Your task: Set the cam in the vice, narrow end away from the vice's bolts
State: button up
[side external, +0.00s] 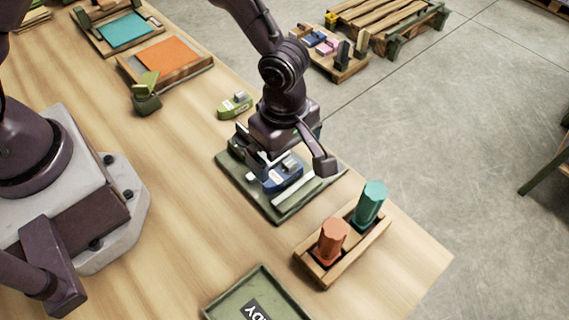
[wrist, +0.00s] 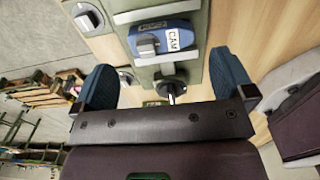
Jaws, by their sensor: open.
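In the side view, one finger shows right of the cam; the other is mostly hidden.
A lime-green block (side external: 235,104) lies behind the vice. A wooden rack with an orange peg (side external: 330,241) and a teal peg (side external: 370,203) stands to the right. A green tray (side external: 225,303) is in front. Table left of the vice is clear.

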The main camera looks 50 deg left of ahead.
notch_tip(320, 180, up, 6)
jog(key=w+a+r+m+t, duration=0.2)
jog(key=w+r+t, duration=0.3)
jog(key=w, duration=0.1)
notch_tip(320, 180, up, 14)
jog(key=m+t+h, duration=0.4)
jog(key=m+t, duration=0.1)
jog(key=m, duration=0.4)
send_over(285, 174)
jog(key=w+a, duration=0.5)
jog(key=w, duration=0.1)
jog(key=s+a+r+m+g+y, duration=0.1)
jog(key=s+a+m+g+y, duration=0.3)
jog(key=s+a, duration=1)
jog(key=s+m, duration=0.3)
jog(key=s, duration=0.1)
jog(key=shift+s+a+r, duration=0.15)
jog(key=shift+s+a, duration=0.15)
